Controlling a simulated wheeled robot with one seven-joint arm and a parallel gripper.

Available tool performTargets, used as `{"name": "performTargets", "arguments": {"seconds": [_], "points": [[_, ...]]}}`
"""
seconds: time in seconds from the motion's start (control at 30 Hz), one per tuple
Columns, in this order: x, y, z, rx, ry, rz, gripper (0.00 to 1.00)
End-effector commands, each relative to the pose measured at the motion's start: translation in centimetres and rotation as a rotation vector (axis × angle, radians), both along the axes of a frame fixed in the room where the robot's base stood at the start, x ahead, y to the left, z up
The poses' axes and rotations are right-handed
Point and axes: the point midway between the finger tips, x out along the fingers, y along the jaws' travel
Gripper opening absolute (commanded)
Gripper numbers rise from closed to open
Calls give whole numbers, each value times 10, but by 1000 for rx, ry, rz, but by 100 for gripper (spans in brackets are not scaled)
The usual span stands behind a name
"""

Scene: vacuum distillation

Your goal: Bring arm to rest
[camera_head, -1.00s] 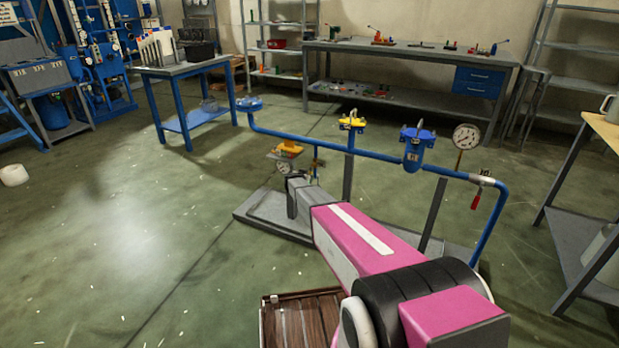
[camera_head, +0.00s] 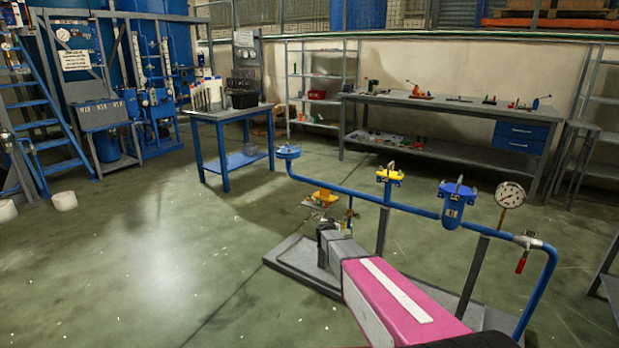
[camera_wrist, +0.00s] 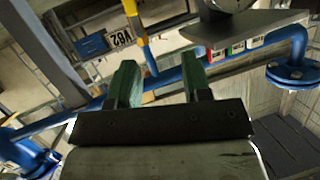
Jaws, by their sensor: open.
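My pink and grey arm reaches forward from the bottom of the head view toward the blue pipe rig (camera_head: 360,195). My gripper shows in the wrist view (camera_wrist: 160,80) with its two green-tipped fingers apart and nothing between them. In the head view the gripper end is mostly hidden behind the arm's grey wrist, near the rig's base plate (camera_head: 290,262). The blue pipe passes behind the fingers in the wrist view. I cannot tell the exact distance between the fingers and the pipe.
The rig carries yellow valves (camera_head: 390,177), a blue filter body (camera_head: 455,205), a gauge (camera_head: 510,195) and a red-handled valve (camera_head: 523,258). A blue table (camera_head: 225,115) and a long workbench (camera_head: 450,105) stand behind.

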Motion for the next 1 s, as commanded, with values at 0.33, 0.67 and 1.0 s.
{"name": "performTargets", "arguments": {"seconds": [0.33,0.67,1.0], "points": [[-117,48,47,107,128,524,45],[-293,36,37,161,692,703,45],[-435,-26,44,126,1196,479,45]]}}
